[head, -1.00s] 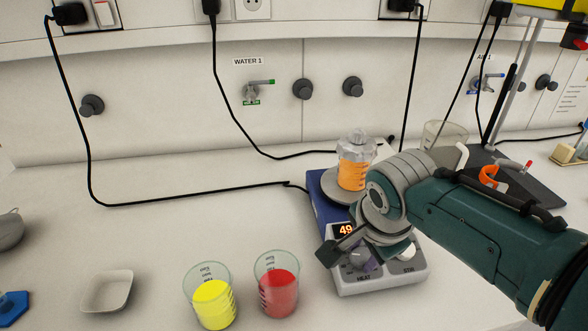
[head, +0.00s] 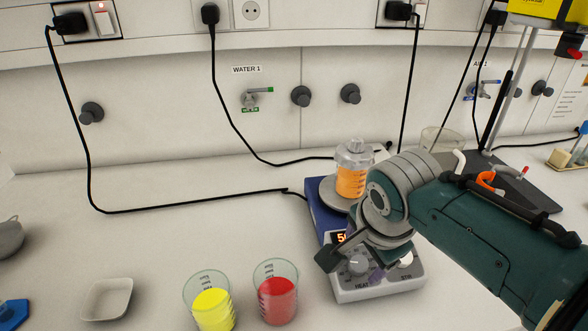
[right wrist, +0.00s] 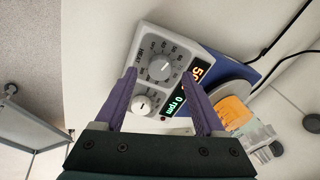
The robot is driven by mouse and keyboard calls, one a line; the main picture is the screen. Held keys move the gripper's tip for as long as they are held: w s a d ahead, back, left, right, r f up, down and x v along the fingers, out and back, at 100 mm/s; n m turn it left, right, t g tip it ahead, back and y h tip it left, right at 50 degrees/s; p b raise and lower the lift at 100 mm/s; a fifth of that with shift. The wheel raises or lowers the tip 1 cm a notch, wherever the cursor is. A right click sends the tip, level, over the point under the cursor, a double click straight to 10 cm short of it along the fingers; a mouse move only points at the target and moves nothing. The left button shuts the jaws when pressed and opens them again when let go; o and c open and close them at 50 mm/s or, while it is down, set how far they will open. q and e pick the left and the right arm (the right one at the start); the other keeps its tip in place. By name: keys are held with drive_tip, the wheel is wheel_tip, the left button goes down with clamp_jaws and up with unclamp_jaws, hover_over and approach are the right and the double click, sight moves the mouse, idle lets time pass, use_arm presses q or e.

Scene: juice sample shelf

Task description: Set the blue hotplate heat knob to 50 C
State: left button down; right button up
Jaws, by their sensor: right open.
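The blue hotplate (head: 318,205) stands at the right of the bench, with a grey front panel (head: 385,290). Its HEAT knob (head: 358,265) is grey; it also shows in the right wrist view (right wrist: 160,68). The STIR knob (right wrist: 143,104) is whiter. The red display (right wrist: 197,72) begins with 5; its last digit is partly hidden in both views. The green display reads 0 rpm. My right gripper (right wrist: 163,70) is open, its purple fingers pointing at the panel on either side of the HEAT knob; I cannot tell whether they touch it. My left gripper is out of view.
A bottle of orange liquid (head: 351,180) stands on the hotplate's plate. Beakers of yellow (head: 212,308) and red liquid (head: 277,298) stand to its left. A white dish (head: 106,298) lies further left. Black cables cross the bench behind.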

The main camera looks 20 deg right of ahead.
drive_tip(key=p+v, duration=0.1)
drive_tip(key=v, duration=0.6)
drive_tip(key=shift+s+r+p, duration=0.15)
drive_tip(key=shift+r+p, duration=0.15)
drive_tip(key=shift+r, duration=0.05)
drive_tip(key=s+a+r+n+y, duration=0.1)
drive_tip(key=s+a+r+n, duration=0.15)
drive_tip(key=s+n, duration=0.7)
drive_tip(key=s+a+r+n+y, duration=0.1)
drive_tip(key=s+a+r+n, duration=0.15)
drive_tip(key=s+n, duration=0.7)
wheel_tip(320, 180, up, 27)
drive_tip(key=w+p, duration=0.1)
drive_tip(key=p, duration=2.5)
drive_tip(key=shift+w+d, duration=0.1)
drive_tip(key=shift+w, duration=0.05)
